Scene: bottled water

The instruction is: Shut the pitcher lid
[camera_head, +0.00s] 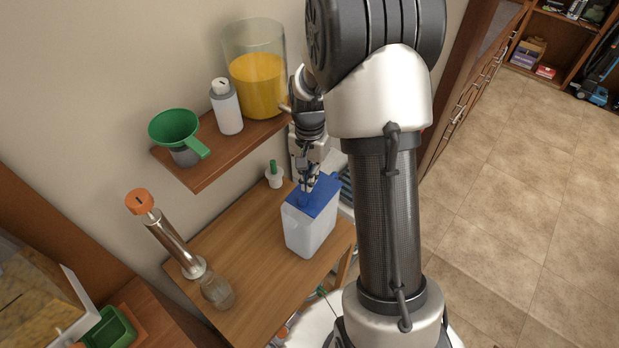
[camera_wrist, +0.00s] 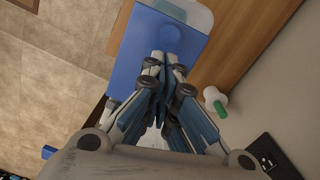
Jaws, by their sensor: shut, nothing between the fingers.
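The pitcher (camera_head: 309,232) is a white, box-shaped container standing upright on the wooden table. Its blue lid (camera_head: 322,196) lies flat across its top, with a round blue knob near one end. My gripper (camera_head: 309,186) is shut and empty, with its fingertips at or just above the lid. In the wrist view the closed fingertips of my gripper (camera_wrist: 165,60) point at the lid (camera_wrist: 135,50), close to the round knob. I cannot tell whether they touch it. My fingers hide part of the lid.
A small white bottle with a green top (camera_head: 274,174) stands behind the pitcher. A steel cylinder with an orange top (camera_head: 172,240) and a glass jar (camera_head: 217,291) stand at the table's left. A shelf (camera_head: 210,172) above holds a funnel, a bottle and an orange-filled vessel (camera_head: 258,84).

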